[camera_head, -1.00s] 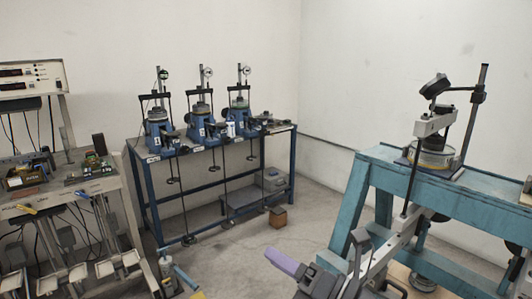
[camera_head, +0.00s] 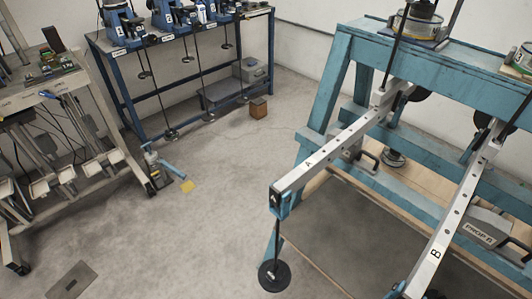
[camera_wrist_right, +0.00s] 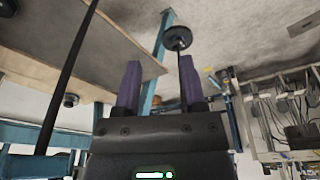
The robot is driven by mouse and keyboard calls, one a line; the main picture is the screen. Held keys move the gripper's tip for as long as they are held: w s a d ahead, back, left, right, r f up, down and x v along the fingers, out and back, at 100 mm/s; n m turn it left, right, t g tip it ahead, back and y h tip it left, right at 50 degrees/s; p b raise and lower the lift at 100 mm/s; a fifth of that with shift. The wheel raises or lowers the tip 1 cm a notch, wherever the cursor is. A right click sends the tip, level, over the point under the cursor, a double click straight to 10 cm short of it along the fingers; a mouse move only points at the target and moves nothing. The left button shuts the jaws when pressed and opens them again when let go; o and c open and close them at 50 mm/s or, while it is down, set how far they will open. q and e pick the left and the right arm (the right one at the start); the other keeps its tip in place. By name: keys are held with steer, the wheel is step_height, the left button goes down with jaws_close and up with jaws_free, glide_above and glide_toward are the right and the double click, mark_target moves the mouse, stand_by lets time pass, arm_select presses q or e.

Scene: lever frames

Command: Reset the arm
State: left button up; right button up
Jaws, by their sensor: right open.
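In the head view the teal lever frame (camera_head: 330,100) stands at the right with two silver lever arms. Lever arm A (camera_head: 330,152) slopes down toward the front left, and a rod with a black disc weight (camera_head: 274,276) hangs from its end. Lever arm B (camera_head: 447,227) slopes down at the right, its lower end near the bottom edge. My right gripper (camera_wrist_right: 160,82) shows only in the right wrist view, with two purple fingers apart and nothing between them held. Behind the fingers a black disc weight (camera_wrist_right: 178,38) shows on its rod. My left gripper is not in view.
A blue bench (camera_head: 180,62) with blue devices stands at the back. A grey workbench (camera_head: 60,95) with trays is at the left. A brown block (camera_head: 258,108) and a yellow piece (camera_head: 187,186) lie on the floor. The middle floor (camera_head: 190,240) is mostly clear.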

steer(key=s+d+f+g+b, duration=0.15)
steer(key=s+f, duration=0.25)
steer(key=f, duration=0.5)
steer(key=s+f+b, duration=0.3)
steer(key=f, duration=0.5)
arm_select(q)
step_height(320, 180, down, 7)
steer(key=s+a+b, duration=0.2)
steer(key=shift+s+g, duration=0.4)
arm_select(e)
steer(key=s+d+f, duration=0.3)
steer(key=s+f, duration=0.5)
steer(key=s, duration=0.2)
steer(key=shift+s+d+g+h, duration=0.25)
steer(key=shift+s+g+h, duration=0.05)
steer(key=shift+s+g, duration=0.1)
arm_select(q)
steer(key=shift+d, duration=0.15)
